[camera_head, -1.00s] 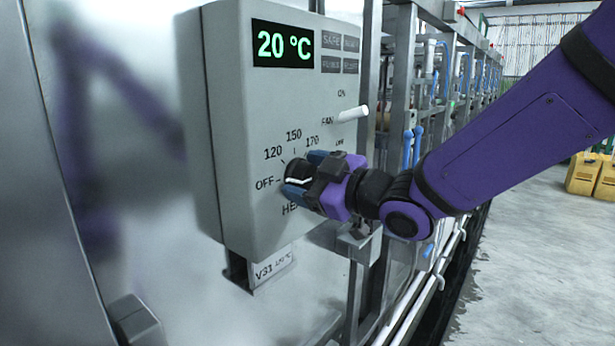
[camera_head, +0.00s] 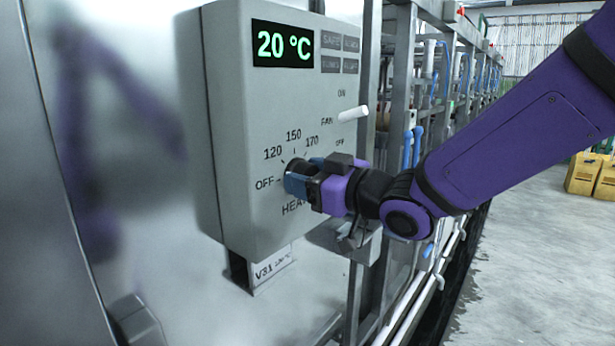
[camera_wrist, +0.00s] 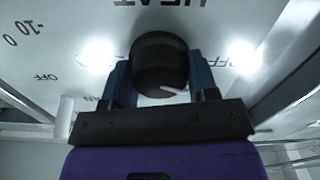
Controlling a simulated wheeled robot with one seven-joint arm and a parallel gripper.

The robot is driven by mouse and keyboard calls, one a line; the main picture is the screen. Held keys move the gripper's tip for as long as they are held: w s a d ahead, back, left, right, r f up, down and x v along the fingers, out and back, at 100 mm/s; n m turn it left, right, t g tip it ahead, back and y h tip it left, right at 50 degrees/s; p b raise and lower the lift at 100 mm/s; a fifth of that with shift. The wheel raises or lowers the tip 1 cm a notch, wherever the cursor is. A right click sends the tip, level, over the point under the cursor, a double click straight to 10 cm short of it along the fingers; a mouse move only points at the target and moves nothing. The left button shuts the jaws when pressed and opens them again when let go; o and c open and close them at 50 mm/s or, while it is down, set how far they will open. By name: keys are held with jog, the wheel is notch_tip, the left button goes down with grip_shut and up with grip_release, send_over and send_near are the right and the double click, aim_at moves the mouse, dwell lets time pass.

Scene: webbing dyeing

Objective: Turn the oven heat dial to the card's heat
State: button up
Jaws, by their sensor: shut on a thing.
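The heat dial (camera_head: 297,169) is a black round knob low on the grey oven control box. Its marks read OFF, 120, 150 and 170. My gripper (camera_head: 296,183) is shut on the dial, with blue fingers on either side. In the wrist view the dial (camera_wrist: 158,64) sits between the fingers (camera_wrist: 160,85). Its white pointer shows at the lower right there, on the side of the heat OFF mark; its exact setting is unclear. In the head view the pointer is hidden. A card (camera_head: 273,268) below the box reads V31 and a temperature too blurred to read surely.
A green display (camera_head: 283,45) reads 20 °C. A white fan lever (camera_head: 353,114) juts out above my gripper, between ON and OFF. Metal frame posts stand just right of the box. Yellow crates (camera_head: 583,173) stand on the open floor at right.

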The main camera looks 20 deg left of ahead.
jog(key=shift+m, duration=2.2)
jog(key=o, duration=0.9)
jog(key=v, duration=1)
jog(key=shift+s+d, duration=0.15)
jog(key=shift+d, duration=0.2)
